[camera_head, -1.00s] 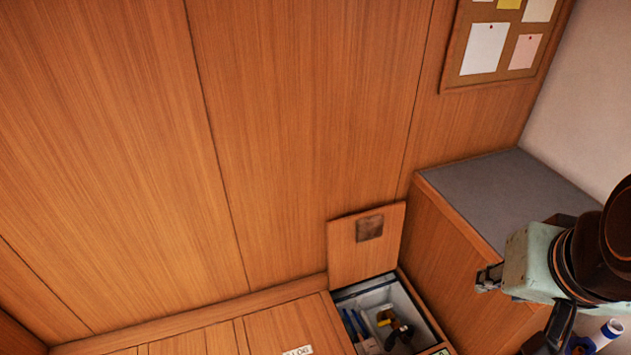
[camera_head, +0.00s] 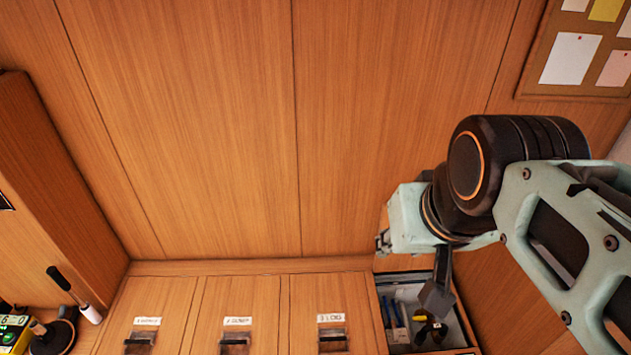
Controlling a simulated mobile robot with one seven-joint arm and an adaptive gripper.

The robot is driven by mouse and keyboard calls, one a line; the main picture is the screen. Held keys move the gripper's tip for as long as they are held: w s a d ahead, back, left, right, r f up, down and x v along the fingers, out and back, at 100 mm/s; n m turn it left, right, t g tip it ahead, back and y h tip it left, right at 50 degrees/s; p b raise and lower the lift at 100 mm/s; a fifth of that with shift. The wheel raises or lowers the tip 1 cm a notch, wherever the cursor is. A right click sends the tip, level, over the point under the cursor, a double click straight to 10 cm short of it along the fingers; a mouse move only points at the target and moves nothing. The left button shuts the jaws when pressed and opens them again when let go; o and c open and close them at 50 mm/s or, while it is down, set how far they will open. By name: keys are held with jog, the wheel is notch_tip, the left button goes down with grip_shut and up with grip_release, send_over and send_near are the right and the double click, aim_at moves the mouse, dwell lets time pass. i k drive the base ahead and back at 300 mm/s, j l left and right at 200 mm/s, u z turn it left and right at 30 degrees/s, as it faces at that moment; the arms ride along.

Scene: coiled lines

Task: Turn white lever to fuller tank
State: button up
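No white lever can be made out for certain, and no tank is clearly visible. An open compartment (camera_head: 468,335) at the lower right holds blue-handled items (camera_head: 392,312), a yellow piece (camera_head: 420,336) and a black part. What else is inside is too small to tell. At the lower left, a rod with a black grip and a white lower end (camera_head: 90,313) leans beside a dark round base. My arm reaches in from the right. The dark end of my gripper (camera_head: 437,298) hangs over the compartment, apparently empty. Its fingers cannot be told apart.
Wooden lids with label plates (camera_head: 237,321) and dark recessed pulls line the front. A yellow-green device with a display (camera_head: 12,330) stands at the lower left. Wood panels form the back wall, with a pinboard (camera_head: 570,58) at the upper right.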

aim_at(394, 330)
jog(key=j+u, duration=0.25)
jog(key=u, duration=0.15)
jog(key=k+j+z, duration=0.1)
jog(key=j+z, duration=0.25)
jog(key=j, duration=0.2)
jog(key=k, duration=0.55)
jog(key=z, duration=0.85)
